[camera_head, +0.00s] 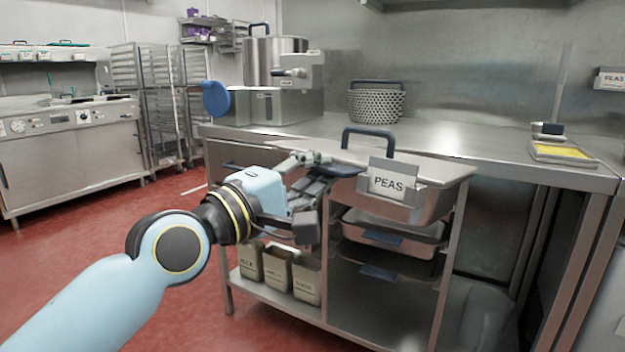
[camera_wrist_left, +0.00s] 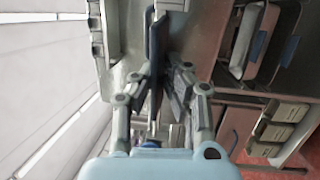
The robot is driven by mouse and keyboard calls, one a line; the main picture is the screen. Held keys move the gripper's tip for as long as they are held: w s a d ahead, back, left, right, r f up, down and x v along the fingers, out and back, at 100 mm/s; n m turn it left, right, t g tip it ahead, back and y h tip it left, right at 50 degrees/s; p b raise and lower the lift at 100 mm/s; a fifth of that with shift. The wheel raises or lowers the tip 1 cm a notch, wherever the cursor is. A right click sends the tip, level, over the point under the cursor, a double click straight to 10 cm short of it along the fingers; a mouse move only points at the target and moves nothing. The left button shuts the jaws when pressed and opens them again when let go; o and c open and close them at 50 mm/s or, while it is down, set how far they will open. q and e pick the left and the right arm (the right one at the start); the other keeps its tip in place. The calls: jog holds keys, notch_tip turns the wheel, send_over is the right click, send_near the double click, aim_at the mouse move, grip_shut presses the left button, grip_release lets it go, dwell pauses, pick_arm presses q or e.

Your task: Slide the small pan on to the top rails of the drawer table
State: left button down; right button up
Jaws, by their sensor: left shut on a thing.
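The small steel pan (camera_head: 437,193), with a "PEAS" card (camera_head: 392,182) on its front, is at the top of the drawer table (camera_head: 447,262). A flat lid (camera_head: 430,161) with a raised blue handle (camera_head: 368,139) covers it. My left gripper (camera_head: 325,172) is at the pan's front left and shut on a dark blue handle (camera_head: 346,170). The left wrist view shows this dark handle (camera_wrist_left: 155,45) between the fingers (camera_wrist_left: 158,85). Whether the pan's edges rest on the top rails is hidden. My right gripper is not in view.
Lower pans (camera_head: 395,238) with blue handles sit below in the drawer table. Several labelled boxes (camera_head: 278,270) stand on the low shelf at left.

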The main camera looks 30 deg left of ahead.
pick_arm(q)
jog(key=w+f+n+t+y+b, duration=0.1)
jog(key=w+f+y+b, duration=0.15)
jog(key=f+b, duration=0.55)
jog(key=w+f+n+t+y+b, duration=0.15)
jog(key=w+f+b, duration=0.35)
jog(key=f, duration=0.5)
jog(key=x, duration=0.2)
jog(key=f+x, duration=0.1)
jog(key=x, duration=0.1)
jog(key=shift+w+r+b, duration=0.15)
jog(key=shift+w+b, duration=0.25)
jog(key=shift+w, duration=0.05)
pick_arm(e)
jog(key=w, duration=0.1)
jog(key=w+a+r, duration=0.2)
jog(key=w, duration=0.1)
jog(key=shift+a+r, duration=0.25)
pick_arm(q)
jog(key=shift+w, duration=0.3)
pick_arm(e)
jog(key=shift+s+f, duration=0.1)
